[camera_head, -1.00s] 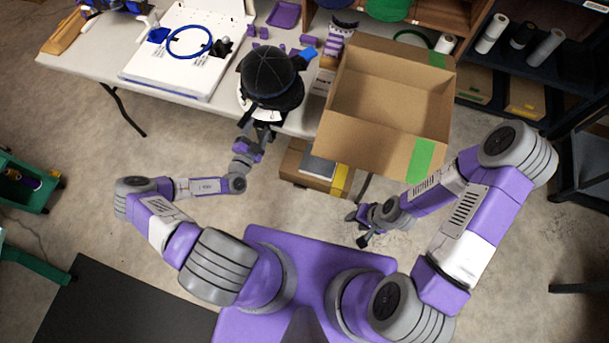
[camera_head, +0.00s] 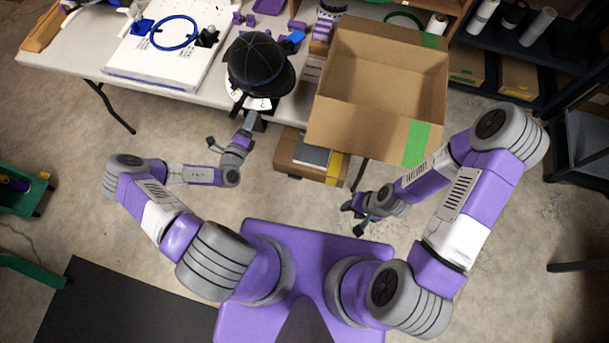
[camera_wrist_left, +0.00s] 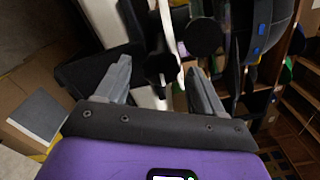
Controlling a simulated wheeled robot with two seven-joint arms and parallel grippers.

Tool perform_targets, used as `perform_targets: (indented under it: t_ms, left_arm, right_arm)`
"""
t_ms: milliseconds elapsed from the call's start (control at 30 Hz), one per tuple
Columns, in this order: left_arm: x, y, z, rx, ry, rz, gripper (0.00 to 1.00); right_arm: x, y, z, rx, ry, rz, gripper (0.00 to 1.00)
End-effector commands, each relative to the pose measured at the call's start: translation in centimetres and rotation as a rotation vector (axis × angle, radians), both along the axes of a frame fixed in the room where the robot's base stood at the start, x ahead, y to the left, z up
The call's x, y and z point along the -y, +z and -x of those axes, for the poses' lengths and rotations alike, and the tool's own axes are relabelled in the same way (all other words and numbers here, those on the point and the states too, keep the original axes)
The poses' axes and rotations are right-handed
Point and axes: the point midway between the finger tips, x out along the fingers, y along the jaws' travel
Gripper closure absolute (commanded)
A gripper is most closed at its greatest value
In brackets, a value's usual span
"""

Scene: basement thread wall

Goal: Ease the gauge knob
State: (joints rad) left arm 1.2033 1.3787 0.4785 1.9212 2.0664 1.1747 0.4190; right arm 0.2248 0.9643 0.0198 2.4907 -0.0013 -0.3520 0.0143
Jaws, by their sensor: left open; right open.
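No part can be told for certain as the gauge knob. Below the black cap (camera_head: 260,66) on the table, the head view shows a white plate with dark marks (camera_head: 247,98), partly hidden by the cap's brim. Dark parts (camera_head: 257,122) stick out in front of it at the table's edge. My left gripper (camera_head: 230,132) is open just in front of these parts. In the left wrist view its fingers (camera_wrist_left: 163,85) are spread, with a round black piece (camera_wrist_left: 160,68) beyond and between them; contact cannot be told. My right gripper (camera_head: 355,215) is open and empty, low beside the base.
A large open cardboard box (camera_head: 385,75) stands right of the cap. A white board with a blue ring (camera_head: 130,75) lies on the table (camera_head: 70,65) to the left. A smaller carton (camera_head: 290,165) stands on the floor under the table edge.

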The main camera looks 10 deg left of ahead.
Motion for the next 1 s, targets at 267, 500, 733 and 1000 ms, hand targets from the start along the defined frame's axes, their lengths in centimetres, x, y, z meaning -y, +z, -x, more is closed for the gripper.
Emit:
perform_targets:
  t_ms: [267, 500, 733, 1000]
  left_arm:
    - [-0.4, 0.0, 3.2, 0.008, 0.002, -0.154, 0.32]
    - [-0.7, 0.1, 8.0, 0.009, 0.003, -0.152, 0.32]
    - [4.4, 0.6, 7.5, 0.033, -0.207, -0.203, 0.32]
    - [9.7, 1.0, 8.5, 0.060, -0.439, -0.273, 0.32]
  right_arm:
    - [0.0, 0.0, 0.0, 0.000, 0.000, 0.000, 0.57]
    - [0.0, 0.9, 0.0, 0.000, 0.000, 0.000, 0.57]
    - [0.0, 0.5, 0.0, 0.000, 0.000, 0.000, 0.57]
    - [0.0, 0.3, 0.0, 0.000, 0.000, 0.000, 0.57]
